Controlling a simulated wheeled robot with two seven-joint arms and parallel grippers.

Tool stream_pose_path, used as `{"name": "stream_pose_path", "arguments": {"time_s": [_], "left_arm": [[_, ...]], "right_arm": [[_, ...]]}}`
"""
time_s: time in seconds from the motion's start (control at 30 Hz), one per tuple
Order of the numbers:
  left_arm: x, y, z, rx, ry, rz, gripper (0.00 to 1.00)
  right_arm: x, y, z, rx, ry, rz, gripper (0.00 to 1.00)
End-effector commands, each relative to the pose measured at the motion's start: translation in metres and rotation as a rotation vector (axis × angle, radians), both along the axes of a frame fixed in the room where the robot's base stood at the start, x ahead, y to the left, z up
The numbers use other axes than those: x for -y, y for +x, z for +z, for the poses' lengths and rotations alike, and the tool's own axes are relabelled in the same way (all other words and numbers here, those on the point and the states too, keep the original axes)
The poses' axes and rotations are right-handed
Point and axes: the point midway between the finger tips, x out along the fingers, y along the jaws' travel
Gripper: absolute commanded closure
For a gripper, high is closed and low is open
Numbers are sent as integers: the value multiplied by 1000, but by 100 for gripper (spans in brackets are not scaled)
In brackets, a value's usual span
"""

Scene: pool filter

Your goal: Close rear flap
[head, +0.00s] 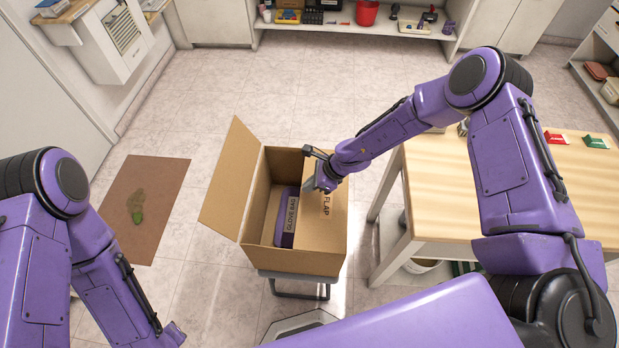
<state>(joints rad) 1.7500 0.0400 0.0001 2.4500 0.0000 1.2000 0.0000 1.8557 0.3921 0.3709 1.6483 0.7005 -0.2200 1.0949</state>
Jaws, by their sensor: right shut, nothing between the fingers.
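An open cardboard box (305,262) stands on a low stand in the middle of the head view. A tall flap (231,181) on its left side is open and leans outward to the left. A panel marked "FLAP" (322,228) lies across the right part of the opening. A purple item labelled "GLOVE BAG" (288,219) is inside the box, on the open left side. My right gripper (318,182) is shut and empty, over the far part of the marked panel. I cannot tell whether it touches the panel. My left arm is at the lower left, its gripper out of view.
A wooden table (435,190) stands close to the right of the box, with red and green items at its far right. A brown mat (145,205) with a green stain lies on the floor to the left. The floor behind the box is clear up to the shelves.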

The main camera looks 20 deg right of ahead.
Motion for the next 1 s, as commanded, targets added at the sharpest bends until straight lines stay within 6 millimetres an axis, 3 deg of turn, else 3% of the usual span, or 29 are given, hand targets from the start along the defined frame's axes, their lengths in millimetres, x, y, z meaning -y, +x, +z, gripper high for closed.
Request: {"name": "stream_pose_path", "arguments": {"time_s": [0.2, 0.3, 0.5, 0.6, 1.0], "left_arm": [[0, 0, 47, 0, 0, 0, 62], [0, 0, 31, 1, 1, 0, 62], [0, 0, 28, 0, 0, 0, 62], [0, 0, 28, 0, 0, 0, 62], [0, 0, 28, 0, 0, 0, 62]], "right_arm": [[3, 0, 50, 1, 1, -8, 100], [3, 1, 65, 7, -2, -5, 100], [3, 0, 115, 5, -2, -7, 100], [3, 0, 129, 3, -1, -7, 100], [3, 0, 138, 14, -7, 10, 100]]}}
